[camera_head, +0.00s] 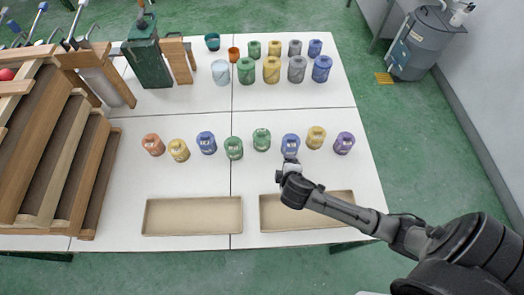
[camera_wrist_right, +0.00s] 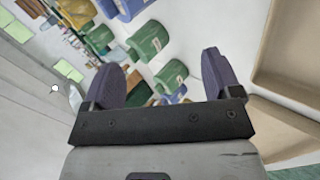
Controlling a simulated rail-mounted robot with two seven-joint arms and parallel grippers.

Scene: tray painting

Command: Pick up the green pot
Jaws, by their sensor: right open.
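In the head view, two green pots stand in the front row of pots: one left of centre (camera_head: 233,149) and one a little right of it (camera_head: 261,139). Two more green pots are in the back rows, a larger one (camera_head: 246,71) and a smaller one (camera_head: 254,49). My left gripper is not in view.
Orange, yellow, blue and purple pots (camera_head: 344,143) share the front row. Two shallow beige trays, left (camera_head: 193,231) and right (camera_head: 340,196), lie near the front edge. A wooden rack (camera_head: 60,150) fills the left side. Table surface between the rows is clear.

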